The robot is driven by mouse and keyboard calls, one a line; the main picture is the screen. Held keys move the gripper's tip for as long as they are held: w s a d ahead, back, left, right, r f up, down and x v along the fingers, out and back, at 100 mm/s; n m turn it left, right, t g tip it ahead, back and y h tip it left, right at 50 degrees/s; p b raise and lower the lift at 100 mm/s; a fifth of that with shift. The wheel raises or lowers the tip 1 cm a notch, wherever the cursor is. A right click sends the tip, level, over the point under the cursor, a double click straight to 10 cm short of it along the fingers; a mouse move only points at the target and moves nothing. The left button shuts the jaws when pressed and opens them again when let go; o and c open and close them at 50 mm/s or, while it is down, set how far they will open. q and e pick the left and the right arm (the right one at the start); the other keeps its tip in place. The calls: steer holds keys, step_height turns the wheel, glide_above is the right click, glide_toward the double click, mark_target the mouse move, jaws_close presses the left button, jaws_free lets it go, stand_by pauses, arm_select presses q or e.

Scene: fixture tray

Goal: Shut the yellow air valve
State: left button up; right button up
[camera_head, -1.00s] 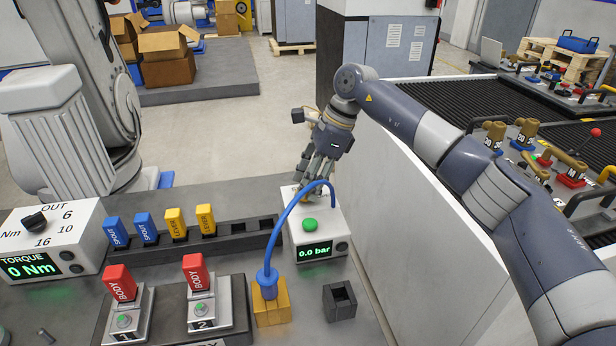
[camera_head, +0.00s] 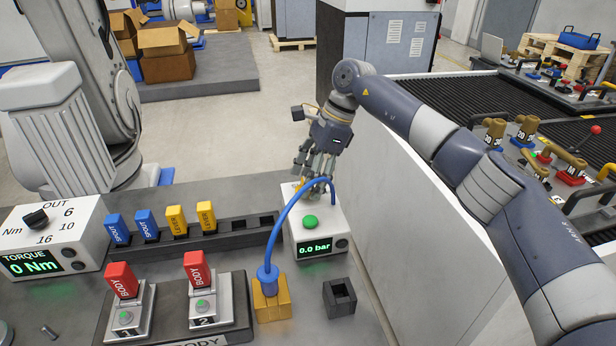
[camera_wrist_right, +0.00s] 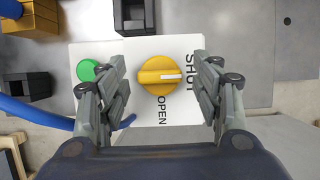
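The yellow air valve (camera_wrist_right: 152,76) is a round knob on top of a white box (camera_wrist_right: 108,58). Its white pointer mark is turned to the right, toward the printed word SHUT; the word OPEN is below the knob. In the head view the white box (camera_head: 334,224) shows a green button and a display reading 0.0 bar; my fingers mostly hide the valve there. My right gripper (camera_wrist_right: 165,88) is open, with one finger on each side of the knob and a gap on both sides. It also shows above the box's back in the head view (camera_head: 316,178). My left gripper is not in view.
A blue hose (camera_head: 283,222) arches from the box to a blue plug in a yellow block (camera_head: 270,307). A dark empty socket (camera_head: 339,298) stands to its right. A rack (camera_head: 235,236) of blue and yellow parts and a torque unit (camera_head: 62,238) are to the left.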

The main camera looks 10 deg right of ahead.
steer(key=shift+r, duration=0.1)
steer(key=v, duration=1.1)
steer(key=shift+d+r, duration=0.25)
steer(key=shift+r, duration=0.1)
